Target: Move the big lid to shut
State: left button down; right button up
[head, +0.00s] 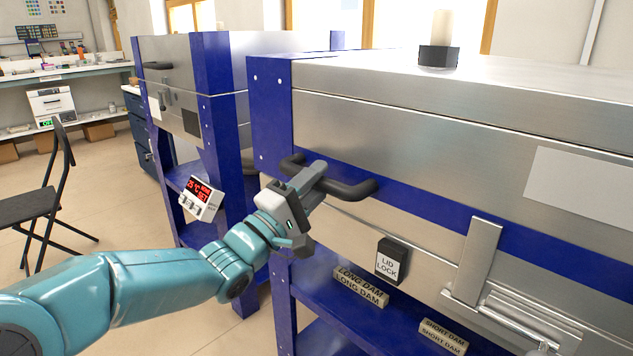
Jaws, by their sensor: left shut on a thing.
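The big lid (420,128) is the brushed-metal top of the near kiln, with a blue band along its lower front. It lies about level over the metal kiln body (425,235), and I see no clear open gap at the front. A dark grey bar handle (352,190) sticks out from the band at the lid's left front. My left gripper (308,182) comes in from the lower left and is shut on the left part of this handle, hiding some of it. My right gripper is not in view.
A metal latch (478,262) and a black "LID LOCK" block (391,260) are on the kiln front. Labelled dam blocks (360,287) lie on the blue shelf below. A second kiln (175,65) with a red-digit controller (202,198) stands behind left. A chair (40,200) is at left.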

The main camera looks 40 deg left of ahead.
pick_arm(q)
jog(key=shift+w+f, duration=0.15)
jog(key=shift+f, duration=0.6)
jog(key=c, duration=0.9)
grip_release()
jog(key=shift+c, duration=0.2)
jog(key=shift+r, duration=0.1)
jog(key=v, duration=1.6)
jog(key=shift+s+r, duration=0.25)
